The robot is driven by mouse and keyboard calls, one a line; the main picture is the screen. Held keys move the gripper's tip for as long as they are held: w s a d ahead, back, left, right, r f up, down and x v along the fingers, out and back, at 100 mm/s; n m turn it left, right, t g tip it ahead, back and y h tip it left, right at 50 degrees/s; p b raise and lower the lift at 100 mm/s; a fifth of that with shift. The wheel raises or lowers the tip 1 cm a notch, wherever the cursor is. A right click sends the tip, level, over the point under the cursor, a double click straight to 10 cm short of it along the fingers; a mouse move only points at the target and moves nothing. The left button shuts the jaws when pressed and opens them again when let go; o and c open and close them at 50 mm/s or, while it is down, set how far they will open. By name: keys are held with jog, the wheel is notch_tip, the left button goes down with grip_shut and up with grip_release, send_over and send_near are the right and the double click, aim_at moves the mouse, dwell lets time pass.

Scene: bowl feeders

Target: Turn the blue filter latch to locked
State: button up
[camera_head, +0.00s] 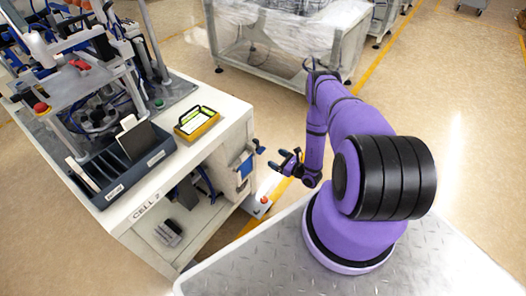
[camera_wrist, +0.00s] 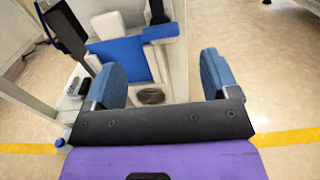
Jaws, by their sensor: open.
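The blue latch (camera_head: 259,146) sticks out from the right end of the white cabinet, above a blue panel (camera_head: 243,166). In the wrist view the latch looks like a short blue bar (camera_wrist: 160,32) beside the larger blue panel (camera_wrist: 124,56). I cannot read its locked or unlocked marking. My gripper (camera_head: 283,158) is just right of the latch in the head view, apart from it. In the wrist view my gripper (camera_wrist: 161,62) is open and empty, its two blue-padded fingers wide apart, with the latch beyond them.
The white cabinet (camera_head: 140,212) bears a dark tray (camera_head: 122,172), a yellow-framed case (camera_head: 196,122) and a machine. A small white box with a red button (camera_head: 263,200) stands low beside the cabinet. A wrapped pallet frame (camera_head: 280,50) stands behind. Floor is open at right.

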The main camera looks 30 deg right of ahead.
aim_at(263, 151)
jog(key=x, duration=0.8)
jog(key=shift+c, duration=0.5)
jog(key=c, duration=0.8)
